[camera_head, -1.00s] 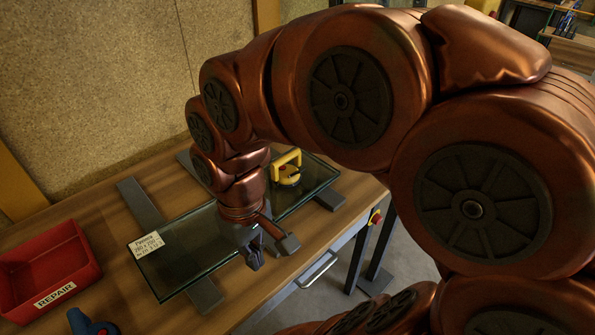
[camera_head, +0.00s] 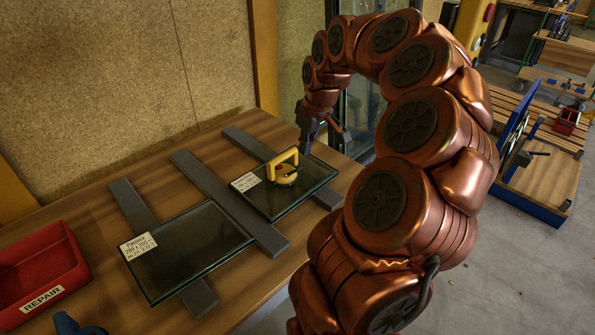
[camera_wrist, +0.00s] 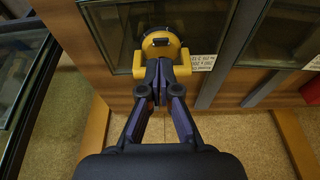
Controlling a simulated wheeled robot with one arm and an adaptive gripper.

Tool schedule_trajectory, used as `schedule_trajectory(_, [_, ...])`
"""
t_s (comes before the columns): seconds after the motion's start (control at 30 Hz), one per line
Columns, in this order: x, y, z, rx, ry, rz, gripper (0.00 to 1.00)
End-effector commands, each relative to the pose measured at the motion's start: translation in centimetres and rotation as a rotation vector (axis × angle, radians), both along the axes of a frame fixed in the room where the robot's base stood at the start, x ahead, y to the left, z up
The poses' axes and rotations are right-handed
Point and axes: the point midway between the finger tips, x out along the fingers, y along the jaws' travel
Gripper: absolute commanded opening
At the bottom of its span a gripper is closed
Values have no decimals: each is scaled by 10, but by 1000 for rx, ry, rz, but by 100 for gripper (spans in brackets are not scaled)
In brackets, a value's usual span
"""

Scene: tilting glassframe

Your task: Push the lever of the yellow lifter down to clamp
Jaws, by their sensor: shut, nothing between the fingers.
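The yellow lifter (camera_head: 285,178) sits on the right glass pane (camera_head: 312,186), its arched handle standing up on a round base. In the wrist view the lifter (camera_wrist: 162,40) is at top centre, over a dark glass surface. Its lever cannot be clearly told apart in either view. My gripper (camera_head: 304,150) is just behind the lifter in the head view, pointing down. In the wrist view my gripper (camera_wrist: 160,84) has its fingers together and empty, with the tips overlapping the handle; whether they touch it is unclear.
A left glass pane (camera_head: 187,252) lies on grey bars (camera_head: 215,192) across the wooden table. White labels (camera_head: 138,246) sit on both panes. A red bin (camera_head: 35,270) marked REPAIR stands at the left edge. A cork wall (camera_head: 90,90) rises behind the table.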

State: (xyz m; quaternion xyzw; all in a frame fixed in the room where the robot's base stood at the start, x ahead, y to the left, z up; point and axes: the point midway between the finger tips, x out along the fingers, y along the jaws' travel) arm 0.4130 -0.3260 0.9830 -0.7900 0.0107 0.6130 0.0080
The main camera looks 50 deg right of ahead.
Motion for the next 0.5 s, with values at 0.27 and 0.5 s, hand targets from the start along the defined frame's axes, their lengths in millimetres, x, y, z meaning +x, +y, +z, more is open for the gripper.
schedule_trajectory(0.27, [0, 1, 0, 0, 1, 1, 0])
schedule_trajectory(0.5, [2, 1, -8, 2, 3, 1, 0])
